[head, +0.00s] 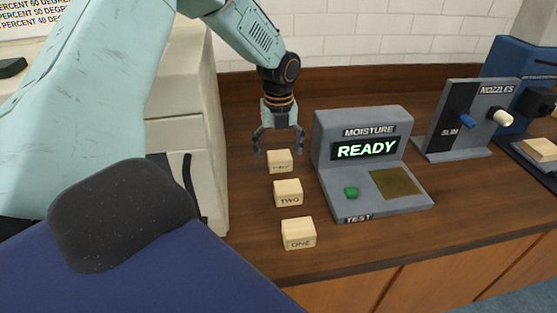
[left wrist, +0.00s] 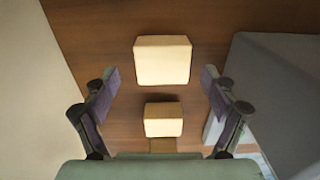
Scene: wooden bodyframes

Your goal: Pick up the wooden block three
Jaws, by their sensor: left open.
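The wooden block three (head: 279,161) is a small pale cube-like block, farthest back in a row of three on the brown counter. Its label is partly readable. My left gripper (head: 279,146) is open and points down just above and behind it, with nothing between its fingers. In the left wrist view the largest block, which appears to be block three (left wrist: 162,60), lies between and beyond the open fingers, its label not visible. My right gripper is not in view.
Block two (head: 288,192) and block one (head: 298,233) lie in front of block three. The grey moisture tester (head: 360,150) reads READY close on the right. A beige cabinet (head: 185,120) stands on the left. A nozzle stand (head: 465,120) is farther right.

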